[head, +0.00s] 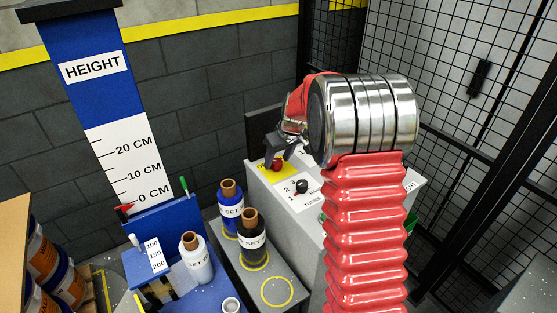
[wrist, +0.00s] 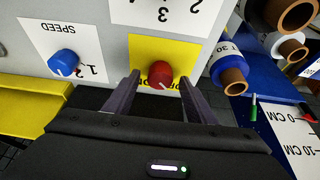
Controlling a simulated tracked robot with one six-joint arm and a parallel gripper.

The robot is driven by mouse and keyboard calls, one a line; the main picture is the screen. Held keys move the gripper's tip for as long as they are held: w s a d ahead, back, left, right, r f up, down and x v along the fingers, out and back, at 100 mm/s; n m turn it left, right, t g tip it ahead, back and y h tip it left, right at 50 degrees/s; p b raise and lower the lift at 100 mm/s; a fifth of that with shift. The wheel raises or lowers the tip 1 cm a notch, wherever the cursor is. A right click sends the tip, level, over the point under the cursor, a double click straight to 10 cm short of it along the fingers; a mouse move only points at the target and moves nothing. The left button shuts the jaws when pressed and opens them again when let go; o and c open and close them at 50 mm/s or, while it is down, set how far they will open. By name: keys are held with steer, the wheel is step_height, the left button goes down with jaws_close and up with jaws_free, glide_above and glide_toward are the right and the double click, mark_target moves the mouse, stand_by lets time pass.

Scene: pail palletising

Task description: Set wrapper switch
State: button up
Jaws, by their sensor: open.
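A red knob (wrist: 160,74) with a pale pointer mark sits on a yellow label (wrist: 188,53) on the grey control box (head: 258,195). The label's text is mostly hidden behind the knob and fingers. The knob also shows in the head view (head: 276,165). My gripper (wrist: 159,82) is open, with one dark finger on each side of the red knob. I cannot tell whether either finger touches it. In the head view my gripper (head: 280,149) is above the knob, partly hidden by my red-sleeved arm.
A blue knob (wrist: 63,62) on a SPEED label is beside the red one. A black knob (head: 302,187) is on a TURNS label. Blue (head: 229,208), black (head: 251,236) and white (head: 195,256) film rolls stand left of the box. A mesh fence (head: 470,60) is at right.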

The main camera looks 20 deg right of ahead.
steer(key=shift+w+f, duration=0.15)
steer(key=shift+f, duration=0.2)
steer(key=c, duration=0.9)
steer(key=shift+d, duration=0.2)
steer(key=shift+c, duration=0.7)
steer(key=shift+a, duration=0.1)
